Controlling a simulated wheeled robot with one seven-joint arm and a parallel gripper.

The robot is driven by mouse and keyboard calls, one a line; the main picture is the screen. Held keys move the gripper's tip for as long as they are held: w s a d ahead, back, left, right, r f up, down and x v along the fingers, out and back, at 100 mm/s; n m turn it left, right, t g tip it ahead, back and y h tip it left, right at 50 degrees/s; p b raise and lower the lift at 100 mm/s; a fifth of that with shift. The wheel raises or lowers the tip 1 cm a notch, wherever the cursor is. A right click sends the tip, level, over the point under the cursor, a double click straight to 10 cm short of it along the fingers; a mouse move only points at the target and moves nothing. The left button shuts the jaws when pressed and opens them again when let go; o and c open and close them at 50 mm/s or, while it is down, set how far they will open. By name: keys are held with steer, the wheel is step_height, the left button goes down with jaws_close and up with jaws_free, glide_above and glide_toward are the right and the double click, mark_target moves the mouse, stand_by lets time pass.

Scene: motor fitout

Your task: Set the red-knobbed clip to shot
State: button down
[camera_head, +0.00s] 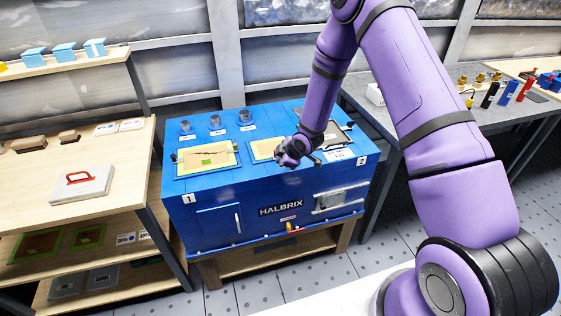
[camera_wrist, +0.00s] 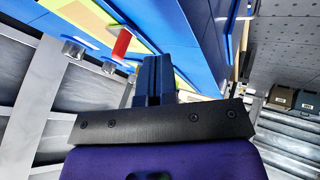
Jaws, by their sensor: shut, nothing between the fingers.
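A red knob (camera_wrist: 121,45), which looks like the clip's, shows in the wrist view, up and left of my gripper's fingertips (camera_wrist: 153,62). It stands beside a yellow-framed panel on the blue HALBRIX box. A gap shows between knob and fingers in the picture; the depth between them is unclear. Whether the clip is open or closed cannot be told. In the head view my gripper (camera_head: 284,160) is low over the box top, near the middle yellow-framed panel (camera_head: 262,150). The clip cannot be made out there. The fingers are together and empty.
The blue box (camera_head: 240,189) has a left yellow-framed panel (camera_head: 209,160), a dark-framed panel (camera_head: 327,134) and several small jars at the back. A wooden bench (camera_head: 110,165) with a red-handled plate (camera_head: 82,187) stands left. A grey table (camera_head: 440,92) with tools stands right.

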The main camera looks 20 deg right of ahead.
steer(key=v, duration=0.8)
steer(key=shift+s, duration=0.15)
steer(key=shift+r, duration=0.1)
